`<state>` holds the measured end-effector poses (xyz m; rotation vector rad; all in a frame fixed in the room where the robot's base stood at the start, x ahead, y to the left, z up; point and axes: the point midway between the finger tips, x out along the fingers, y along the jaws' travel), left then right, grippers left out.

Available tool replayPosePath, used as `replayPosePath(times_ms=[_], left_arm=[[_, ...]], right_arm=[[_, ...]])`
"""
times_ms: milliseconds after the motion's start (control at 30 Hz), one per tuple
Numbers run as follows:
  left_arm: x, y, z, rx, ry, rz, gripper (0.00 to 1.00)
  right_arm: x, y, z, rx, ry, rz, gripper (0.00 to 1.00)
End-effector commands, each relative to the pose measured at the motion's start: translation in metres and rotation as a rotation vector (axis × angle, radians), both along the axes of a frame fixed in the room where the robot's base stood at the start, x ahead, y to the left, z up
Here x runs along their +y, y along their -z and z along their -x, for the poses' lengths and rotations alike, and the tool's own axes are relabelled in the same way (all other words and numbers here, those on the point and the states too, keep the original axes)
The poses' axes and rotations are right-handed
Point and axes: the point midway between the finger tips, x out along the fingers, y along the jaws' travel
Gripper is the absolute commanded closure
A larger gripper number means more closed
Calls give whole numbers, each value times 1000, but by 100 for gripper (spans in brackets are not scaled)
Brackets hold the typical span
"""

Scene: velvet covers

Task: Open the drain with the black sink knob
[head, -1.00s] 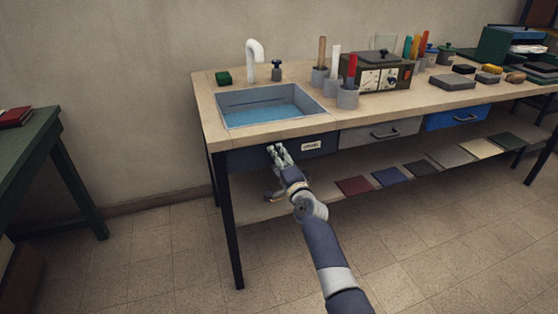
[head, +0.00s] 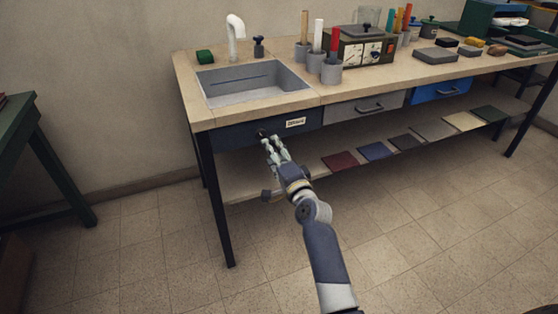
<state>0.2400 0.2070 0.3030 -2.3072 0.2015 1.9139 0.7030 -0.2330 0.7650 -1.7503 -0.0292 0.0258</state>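The grey sink (head: 252,98) is set into the left end of the bench top. A small black knob (head: 262,133) sits on the dark blue front panel (head: 235,138) below the sink, left of a white label (head: 296,122). My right gripper (head: 270,142) is just in front of and below the knob, its fingertips close to it. Whether they touch it is unclear. The fingers look close together, and their spread is too small to judge. My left gripper is out of view.
Grey cups, one at the front (head: 331,70), hold coloured rods. Below, a shelf carries several coloured tiles. The floor in front is clear.

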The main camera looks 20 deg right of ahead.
Motion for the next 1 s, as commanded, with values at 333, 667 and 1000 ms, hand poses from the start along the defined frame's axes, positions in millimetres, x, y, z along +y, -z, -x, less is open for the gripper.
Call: replayPosePath(times_ms=[333, 667, 1000], left_arm=[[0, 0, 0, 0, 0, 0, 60], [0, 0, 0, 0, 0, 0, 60], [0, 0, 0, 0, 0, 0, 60]], right_arm=[[-2, 0, 33, 0, 1, 0, 47], [-2, 0, 34, 0, 0, 0, 47], [9, 40, 44, 85, -35, 92, 47]])
